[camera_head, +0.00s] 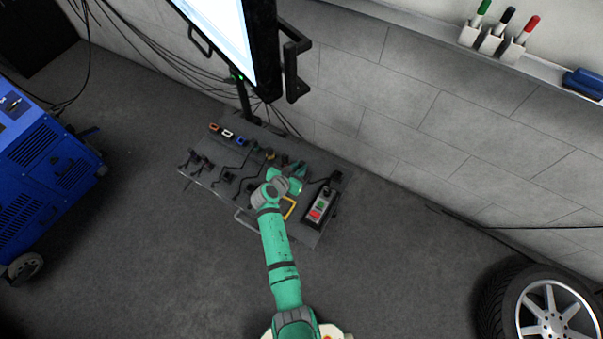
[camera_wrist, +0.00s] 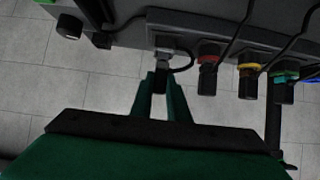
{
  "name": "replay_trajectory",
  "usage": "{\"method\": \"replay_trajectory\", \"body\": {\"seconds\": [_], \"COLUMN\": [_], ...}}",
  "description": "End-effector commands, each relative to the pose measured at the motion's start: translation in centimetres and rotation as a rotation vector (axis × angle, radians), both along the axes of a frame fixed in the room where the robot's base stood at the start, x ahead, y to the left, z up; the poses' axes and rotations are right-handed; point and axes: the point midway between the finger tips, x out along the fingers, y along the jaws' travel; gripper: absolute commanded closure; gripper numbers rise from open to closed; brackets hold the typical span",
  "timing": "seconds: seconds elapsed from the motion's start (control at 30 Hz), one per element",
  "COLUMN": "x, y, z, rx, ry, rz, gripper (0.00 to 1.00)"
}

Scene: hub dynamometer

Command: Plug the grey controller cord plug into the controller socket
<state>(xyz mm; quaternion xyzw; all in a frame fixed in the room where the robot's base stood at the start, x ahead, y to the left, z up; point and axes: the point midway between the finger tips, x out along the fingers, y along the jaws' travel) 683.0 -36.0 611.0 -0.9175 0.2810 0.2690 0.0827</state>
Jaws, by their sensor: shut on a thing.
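My gripper (camera_wrist: 160,88) is shut on a dark grey plug (camera_wrist: 159,80) in the wrist view. The plug lies between the green fingertips, directly below a grey socket housing (camera_wrist: 164,42) on the panel edge. A dark cord loops to the right of the plug. I cannot tell whether the plug is seated in the socket or only in line with it. In the head view my gripper (camera_head: 287,181) is over the right part of the grey panel (camera_head: 222,205), beside the controller box (camera_head: 319,207) with red and green buttons; the plug is hidden there.
A monitor (camera_head: 225,30) overhangs the panel's back. A blue machine (camera_head: 45,155) stands left and a wheel (camera_head: 545,310) lower right. Floor in front is clear.

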Motion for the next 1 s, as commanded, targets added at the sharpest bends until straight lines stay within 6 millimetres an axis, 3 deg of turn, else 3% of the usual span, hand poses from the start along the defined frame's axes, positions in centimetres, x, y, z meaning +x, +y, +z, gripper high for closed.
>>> {"method": "replay_trajectory", "body": {"seconds": [0.4,0.43,0.5,0.83,1.0], "x": [0.0,0.0,0.0,-0.1,-1.3], "y": [0.0,0.0,0.0,0.1,1.0], "z": [-0.6,-0.6,-0.6,-0.6,0.3], "rx": [-0.001,-0.001,-0.001,-0.001,0.0], "ry": [0.0,0.0,0.0,0.0,-0.001], "rz": [0.001,0.001,0.001,0.001,0.002], "gripper": [1.0,0.78,0.63,0.63,0.63]}}
